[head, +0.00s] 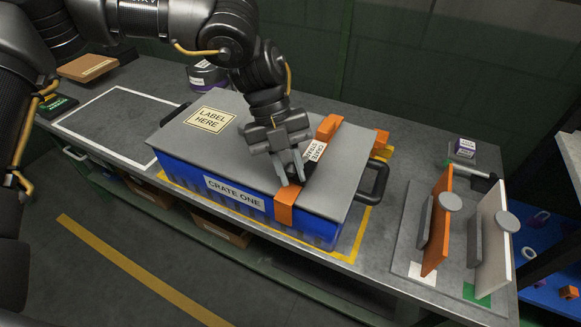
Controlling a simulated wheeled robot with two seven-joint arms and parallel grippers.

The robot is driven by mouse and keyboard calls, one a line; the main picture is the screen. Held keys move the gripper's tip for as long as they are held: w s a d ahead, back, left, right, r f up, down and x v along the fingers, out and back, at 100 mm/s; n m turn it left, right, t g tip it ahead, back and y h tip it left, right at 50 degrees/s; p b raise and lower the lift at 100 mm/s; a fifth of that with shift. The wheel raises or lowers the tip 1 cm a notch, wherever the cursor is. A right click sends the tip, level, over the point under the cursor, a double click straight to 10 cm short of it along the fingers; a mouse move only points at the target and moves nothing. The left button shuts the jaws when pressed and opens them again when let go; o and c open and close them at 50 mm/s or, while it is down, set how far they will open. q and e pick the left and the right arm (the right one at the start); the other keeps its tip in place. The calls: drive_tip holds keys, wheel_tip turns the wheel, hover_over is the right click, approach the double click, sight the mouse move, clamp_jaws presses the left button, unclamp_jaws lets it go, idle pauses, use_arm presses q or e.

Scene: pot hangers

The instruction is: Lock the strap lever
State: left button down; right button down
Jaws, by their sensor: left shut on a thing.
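A blue crate (222,199) labelled "CRATE ONE" with a grey lid (243,133) stands on the workbench. An orange strap (327,127) runs over the right part of the lid and down the front side. A white "CRATE STRAP" tag (315,151) lies on it. My left gripper (292,172) reaches down from above onto the strap, its fingers closed around a dark piece at the strap, which looks like the lever. The fingers hide much of that piece, so its angle is hard to tell. My right gripper is not in view.
A yellow outline marks the bench (425,258) around the crate, and a black handle (374,182) juts from its right end. Upright orange (437,222) and white panels (494,237) stand at right. A white-outlined area (118,120) at left is empty.

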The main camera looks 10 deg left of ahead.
use_arm(q)
drive_tip(key=shift+s+f+b, duration=0.3)
drive_tip(key=shift+f+b, duration=0.2)
drive_tip(key=shift+f, duration=0.2)
drive_tip(key=shift+s+a+f, duration=0.1)
drive_tip(key=shift+f, duration=0.3)
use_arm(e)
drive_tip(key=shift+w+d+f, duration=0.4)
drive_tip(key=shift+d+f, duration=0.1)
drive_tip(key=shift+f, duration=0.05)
use_arm(q)
drive_tip(key=c, duration=1.3)
unclamp_jaws()
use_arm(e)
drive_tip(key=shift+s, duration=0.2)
